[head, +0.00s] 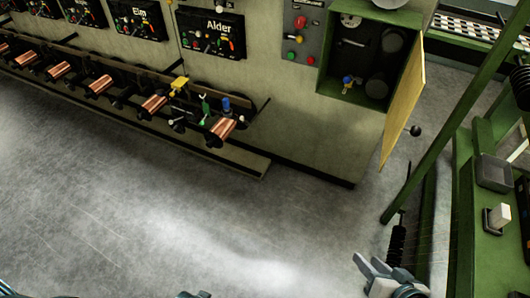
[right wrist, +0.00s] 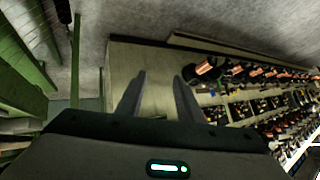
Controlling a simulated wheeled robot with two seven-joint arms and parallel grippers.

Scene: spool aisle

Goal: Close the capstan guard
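The capstan guard (head: 403,100) is a yellowish hinged panel with a black knob (head: 415,131). It stands swung open at the right side of a green-framed box (head: 324,88) on the machine front. Dark round capstans (head: 376,88) show inside the box. My right gripper (head: 367,261) is low in the head view, below and apart from the guard. Its two fingers also show spread and empty in the right wrist view (right wrist: 160,76). I cannot make out the guard in that view. Only a sliver at the bottom edge of the head view may be my left gripper.
A row of copper spools (head: 221,132) runs along the machine to the left. A green slanted post (head: 440,140) and green frame stand to the right, close to the guard and my right arm. The grey floor (head: 180,220) in front is clear.

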